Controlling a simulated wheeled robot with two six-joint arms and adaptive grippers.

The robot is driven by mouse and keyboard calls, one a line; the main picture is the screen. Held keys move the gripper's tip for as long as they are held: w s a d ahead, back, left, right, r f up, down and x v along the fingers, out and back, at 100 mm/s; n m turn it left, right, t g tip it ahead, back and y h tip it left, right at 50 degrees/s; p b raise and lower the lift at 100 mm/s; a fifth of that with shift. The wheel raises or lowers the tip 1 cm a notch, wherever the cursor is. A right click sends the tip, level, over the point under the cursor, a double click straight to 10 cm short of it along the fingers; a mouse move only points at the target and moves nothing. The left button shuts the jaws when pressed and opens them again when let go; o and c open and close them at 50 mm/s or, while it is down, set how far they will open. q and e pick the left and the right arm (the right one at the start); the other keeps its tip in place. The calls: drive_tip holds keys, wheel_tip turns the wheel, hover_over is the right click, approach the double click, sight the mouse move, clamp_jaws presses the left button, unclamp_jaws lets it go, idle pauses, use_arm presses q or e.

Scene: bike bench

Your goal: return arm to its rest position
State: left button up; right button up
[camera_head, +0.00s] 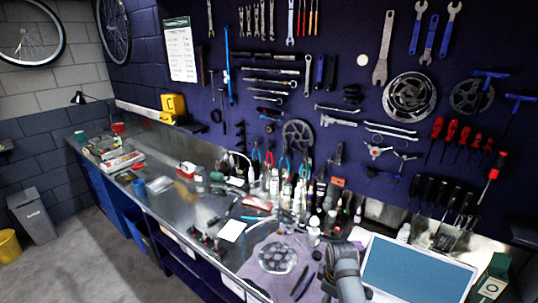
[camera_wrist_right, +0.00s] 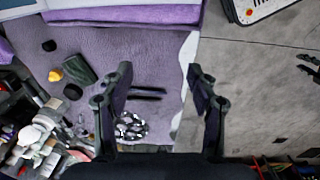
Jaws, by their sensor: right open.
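My right gripper (camera_wrist_right: 159,72) shows in the right wrist view with its two dark fingers spread apart and nothing between them. It is above the front edge of a purple mat (camera_wrist_right: 165,60), with the grey floor to the right. A grey link of my own arm (camera_head: 346,272) comes up from the bottom of the head view, left of the laptop-like blue panel (camera_head: 415,270). The gripper itself cannot be made out there. My left gripper is in neither view.
A steel bench (camera_head: 190,212) runs along a tool wall. A clear round disc (camera_head: 277,257) and dark slim tools (camera_head: 301,280) lie on the mat. Several bottles (camera_head: 300,195) crowd the bench's back. In the wrist view, dark rods (camera_wrist_right: 147,92) lie beyond the fingers.

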drive_tip(key=s+d+r+m+t, duration=0.1)
drive_tip(key=s+d+m, duration=0.15)
drive_tip(key=s, duration=0.45)
drive_tip(key=s+d+r+m+t, duration=0.1)
drive_tip(key=s+r+m, duration=0.1)
drive_tip(key=s+m, duration=0.35)
drive_tip(key=s+d+r+m+t, duration=0.1)
drive_tip(key=s+d+m, duration=0.1)
drive_tip(key=s, duration=0.7)
wheel_tip(320, 180, down, 35)
drive_tip(key=s+d+g+b, duration=0.2)
drive_tip(key=s+d+b, duration=0.1)
drive_tip(key=b, duration=0.5)
use_arm(q)
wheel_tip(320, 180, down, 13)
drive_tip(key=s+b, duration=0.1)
drive_tip(key=b, duration=0.4)
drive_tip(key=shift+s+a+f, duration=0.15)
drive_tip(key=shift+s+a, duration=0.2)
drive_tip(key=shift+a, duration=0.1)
use_arm(e)
drive_tip(key=s+f, duration=1.7)
drive_tip(key=f, duration=0.4)
drive_tip(key=shift+s+d+m+g+h, duration=0.3)
drive_tip(key=shift+d+h, duration=0.1)
drive_tip(key=shift+d, duration=0.05)
